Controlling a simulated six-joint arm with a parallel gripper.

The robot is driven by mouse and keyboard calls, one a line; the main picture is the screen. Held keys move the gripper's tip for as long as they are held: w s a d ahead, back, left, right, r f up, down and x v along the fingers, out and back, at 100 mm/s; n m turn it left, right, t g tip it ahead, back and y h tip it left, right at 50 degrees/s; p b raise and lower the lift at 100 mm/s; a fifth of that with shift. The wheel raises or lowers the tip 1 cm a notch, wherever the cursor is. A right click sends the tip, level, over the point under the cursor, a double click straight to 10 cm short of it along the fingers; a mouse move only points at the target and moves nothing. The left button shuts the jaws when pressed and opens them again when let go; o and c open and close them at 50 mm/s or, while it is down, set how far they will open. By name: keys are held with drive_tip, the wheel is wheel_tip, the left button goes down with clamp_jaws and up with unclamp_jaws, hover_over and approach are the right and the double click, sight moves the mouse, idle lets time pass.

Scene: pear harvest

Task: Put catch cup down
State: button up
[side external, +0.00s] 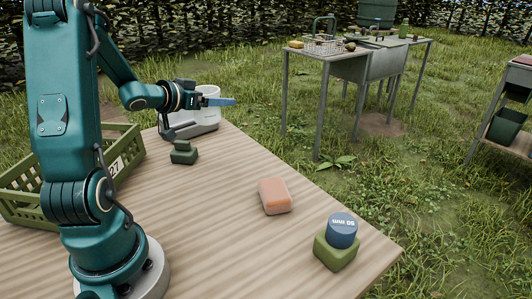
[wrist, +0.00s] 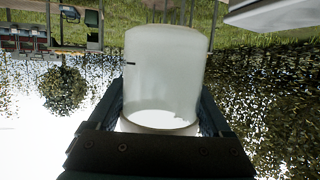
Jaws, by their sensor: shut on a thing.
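The catch cup (wrist: 165,75) is a pale, translucent white cylinder that fills the middle of the wrist view. My gripper (wrist: 163,108) is shut on it, with one dark jaw on each side of the cup. In the side external view my gripper (side external: 214,102) is at the far end of the wooden table, with a blue finger showing. A white rounded shape (side external: 207,118) shows just below the finger; I cannot tell there whether it is the cup or part of the grey device behind. The cup's underside and any contact below it are hidden.
On the wooden table (side external: 225,230) are a grey-white device (side external: 180,130), a stepped green block (side external: 184,153), a pink block (side external: 274,195) and a blue cylinder (side external: 342,230) on a green base (side external: 335,252). A green crate (side external: 40,195) stands left. The table's middle is clear.

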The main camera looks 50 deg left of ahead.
drive_tip(key=a+r+n+g+y, duration=0.3)
drive_tip(key=a+r+n+y, duration=0.2)
drive_tip(key=a, duration=0.2)
drive_tip(key=shift+w+n+g+y, duration=0.15)
drive_tip(key=shift+n+g+y, duration=0.15)
drive_tip(key=shift+n, duration=0.1)
drive_tip(key=shift+s+a+r+n+g+y, duration=0.2)
drive_tip(key=shift+a+n+g+y, duration=0.25)
drive_tip(key=shift+n+g, duration=0.15)
drive_tip(key=shift+s+a+r+n+g+y, duration=0.1)
drive_tip(key=shift+s+a+n+g+y, duration=0.1)
drive_tip(key=shift+a+n+g+y, duration=0.35)
drive_tip(key=s+d+f+n+g+y, duration=0.2)
drive_tip(key=s+d+f+n+g, duration=0.75)
drive_tip(key=d+g, duration=0.2)
drive_tip(key=shift+w+d+f+m+t, duration=0.3)
drive_tip(key=shift+d+f, duration=0.55)
drive_tip(key=shift+f, duration=0.7)
drive_tip(key=shift+w+d+f+m+t, duration=0.1)
drive_tip(key=shift+d+f+m+t, duration=0.25)
drive_tip(key=shift+d+f, duration=0.85)
drive_tip(key=shift+w+d+f+m+t, duration=0.15)
drive_tip(key=shift+d+f+t, duration=0.35)
drive_tip(key=shift+f, duration=1.35)
drive_tip(key=shift+f, duration=0.1)
